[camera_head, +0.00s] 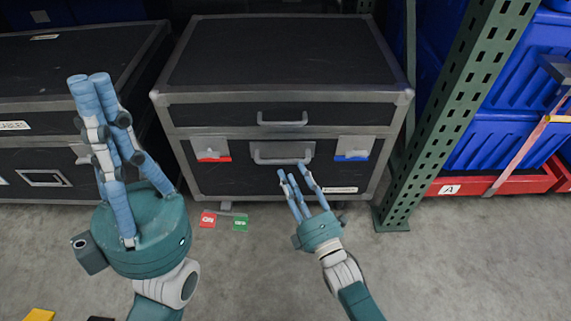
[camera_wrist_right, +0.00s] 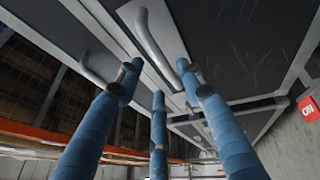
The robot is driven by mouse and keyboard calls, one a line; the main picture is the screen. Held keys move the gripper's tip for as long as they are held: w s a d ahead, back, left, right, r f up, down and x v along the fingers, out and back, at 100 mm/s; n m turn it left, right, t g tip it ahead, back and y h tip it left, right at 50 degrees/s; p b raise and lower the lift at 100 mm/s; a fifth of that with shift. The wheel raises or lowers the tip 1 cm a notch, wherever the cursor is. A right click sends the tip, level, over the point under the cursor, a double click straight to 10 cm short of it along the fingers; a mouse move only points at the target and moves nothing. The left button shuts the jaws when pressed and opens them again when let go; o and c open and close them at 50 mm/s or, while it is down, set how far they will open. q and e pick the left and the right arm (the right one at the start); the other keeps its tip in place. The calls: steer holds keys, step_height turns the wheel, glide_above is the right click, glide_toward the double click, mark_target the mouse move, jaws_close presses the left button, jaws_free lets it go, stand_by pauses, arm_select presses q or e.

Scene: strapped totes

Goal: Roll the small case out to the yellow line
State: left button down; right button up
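The small case (camera_head: 290,52) is a black box with grey metal edges, standing in the middle of the head view. Its front has an upper handle (camera_head: 283,119) and a lower handle (camera_head: 268,159). My right gripper (camera_head: 296,174) is open just in front of the lower front, near the lower handle. In the right wrist view its three fingers (camera_wrist_right: 158,95) are spread below a handle (camera_wrist_right: 158,42), with no clear grip on it. My left gripper (camera_head: 90,80) is raised at the left, fingers extended, empty. A yellow patch (camera_head: 38,315) shows at the bottom left; I cannot tell whether it is the line.
Red (camera_head: 208,219) and green (camera_head: 240,223) tags sit low at the case's front. Another black case (camera_head: 70,70) stands close on the left. A green rack post (camera_head: 440,130) and blue totes (camera_head: 510,80) on a red base are on the right. The front floor (camera_head: 430,270) is clear.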

mark_target(286, 163)
steer(key=b+x, duration=0.1)
steer(key=x, duration=0.4)
steer(key=shift+w+a, duration=0.15)
steer(key=shift+w, duration=0.25)
jaws_close()
